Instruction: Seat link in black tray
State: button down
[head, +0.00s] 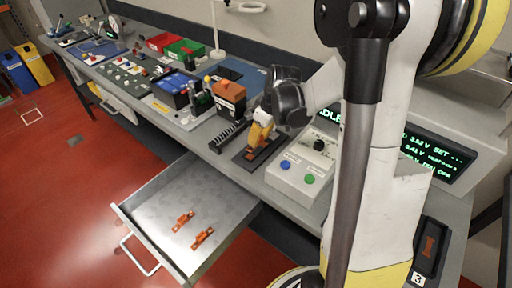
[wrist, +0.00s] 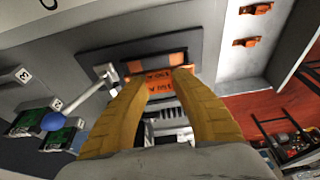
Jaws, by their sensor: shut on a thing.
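An orange link with dark lettering (wrist: 158,74) is between the yellow fingertips of my gripper (wrist: 168,80) in the wrist view. My gripper (head: 260,137) is shut on it, low over a black tray (head: 240,160) on the bench in the head view. The tray's dark rim also shows behind the link in the wrist view (wrist: 95,57). The fingers partly hide the link, and I cannot tell if it touches the tray floor. Another black tray (head: 419,274), marked 3, holds an orange link (head: 428,250) at the right.
An open drawer (head: 150,210) below the bench holds two orange links (head: 182,220) (head: 202,237). A grey console (head: 305,175) with blue and green buttons stands right of the black tray. A black ribbed part (head: 228,137) and an orange-topped block (head: 230,92) stand close behind-left.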

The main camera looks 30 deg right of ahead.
aim_at(257, 150)
jog(key=shift+w+d+f, duration=0.1)
jog(key=shift+w+f, duration=0.35)
jog(key=shift+w, duration=0.2)
jog(key=shift+f+b, duration=0.95)
jog(key=shift+f, duration=0.95)
jog(key=shift+s, duration=0.1)
jog(key=shift+f, duration=0.25)
jog(key=c, duration=1.1)
grip_release()
jog(key=shift+r, duration=0.1)
jog(key=shift+c, duration=0.2)
